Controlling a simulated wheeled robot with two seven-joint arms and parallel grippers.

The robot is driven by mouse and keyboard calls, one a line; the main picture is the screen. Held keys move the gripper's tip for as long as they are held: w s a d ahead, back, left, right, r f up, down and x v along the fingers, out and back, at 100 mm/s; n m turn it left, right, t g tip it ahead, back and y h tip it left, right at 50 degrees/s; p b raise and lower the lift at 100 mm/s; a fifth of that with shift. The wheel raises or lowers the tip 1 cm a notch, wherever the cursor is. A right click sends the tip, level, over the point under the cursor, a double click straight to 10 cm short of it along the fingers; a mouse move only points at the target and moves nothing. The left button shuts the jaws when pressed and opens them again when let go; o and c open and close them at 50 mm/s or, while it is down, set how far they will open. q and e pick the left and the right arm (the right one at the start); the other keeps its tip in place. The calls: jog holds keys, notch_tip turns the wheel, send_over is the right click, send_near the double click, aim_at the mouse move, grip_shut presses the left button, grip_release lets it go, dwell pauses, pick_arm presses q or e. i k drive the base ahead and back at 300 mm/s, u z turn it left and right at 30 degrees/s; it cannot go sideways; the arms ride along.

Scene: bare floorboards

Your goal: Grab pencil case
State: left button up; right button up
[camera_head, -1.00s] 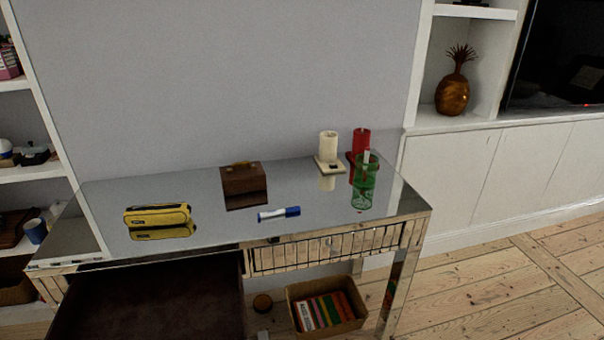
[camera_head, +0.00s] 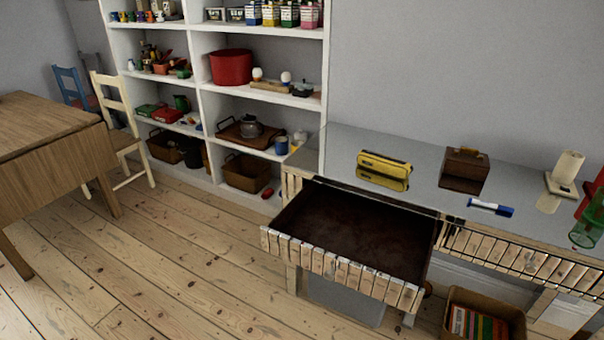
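The yellow pencil case (camera_head: 384,167) with a dark zip strip lies on the mirrored desk top (camera_head: 340,150), near its left end. The desk's left drawer (camera_head: 350,228) is pulled open below and in front of the case, and its dark inside looks empty. Neither of my grippers is in view.
A wooden table (camera_head: 45,135) is far left. Floorboards (camera_head: 170,270) between are clear.

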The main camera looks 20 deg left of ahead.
aim_at(394, 167)
jog(key=u, duration=0.05)
jog(key=k, duration=0.55)
jog(key=u, duration=1.8)
jog(key=i, duration=2.4)
jog(key=z, duration=0.95)
jog(key=i, duration=1.2)
jog(key=z, duration=1.25)
